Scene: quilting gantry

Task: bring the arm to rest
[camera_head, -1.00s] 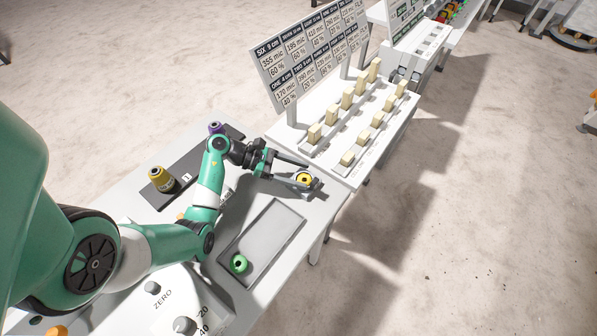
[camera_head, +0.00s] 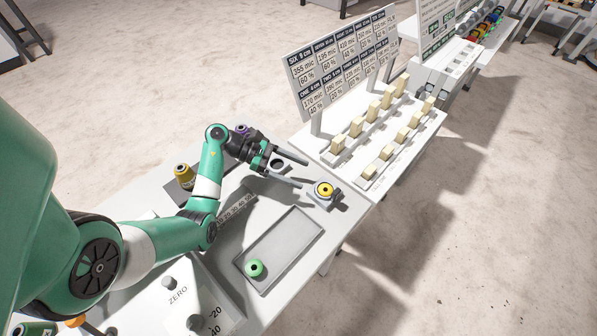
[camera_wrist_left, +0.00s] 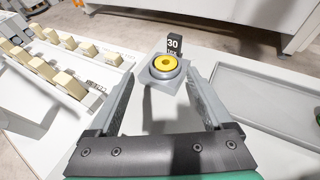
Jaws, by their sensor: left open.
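My left gripper (camera_head: 303,172) is open and empty above the table (camera_head: 222,257). Its two fingers point toward a yellow spool (camera_head: 325,189) on a small grey stand, and they are apart from it. In the left wrist view the yellow spool (camera_wrist_left: 167,63) sits upright on its square base, just beyond and between the fingertips (camera_wrist_left: 165,88). A small black "30" tag (camera_wrist_left: 174,44) stands behind it. My right gripper is in neither current view.
A grey tray (camera_head: 284,249) holds a green spool (camera_head: 254,268). A yellow cone (camera_head: 184,176) and a purple spool (camera_head: 242,130) stand behind my arm. Cream blocks (camera_head: 387,97) stand in rows before a chart board (camera_head: 345,65). A ZERO dial box (camera_head: 178,292) is at the front.

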